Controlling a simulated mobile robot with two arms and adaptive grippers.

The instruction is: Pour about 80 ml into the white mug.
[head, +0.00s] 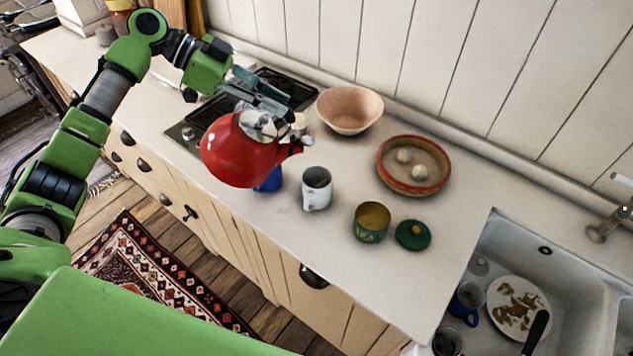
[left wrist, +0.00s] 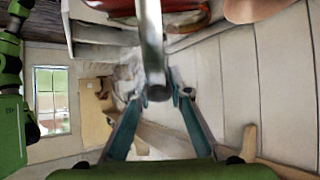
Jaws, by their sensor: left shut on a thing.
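A red kettle (head: 235,155) is held above the counter, its spout pointing right towards the white mug. My left gripper (head: 272,104) is shut on the kettle's handle. In the left wrist view the metal handle (left wrist: 153,45) runs down between the teal fingers (left wrist: 158,98), with part of the red body at the top edge. The white mug (head: 317,190) stands upright on the counter, right of and below the spout. Its inside looks dark; I cannot tell its contents. No stream of liquid shows. My right gripper is not in view.
A blue object (head: 270,181) is partly hidden below the kettle. A pink bowl (head: 349,110), a red-rimmed dish (head: 445,180), a green tin (head: 370,236) and its dark green lid (head: 413,236) stand around the mug. A hob (head: 285,87) lies behind; the sink (head: 575,275) is right.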

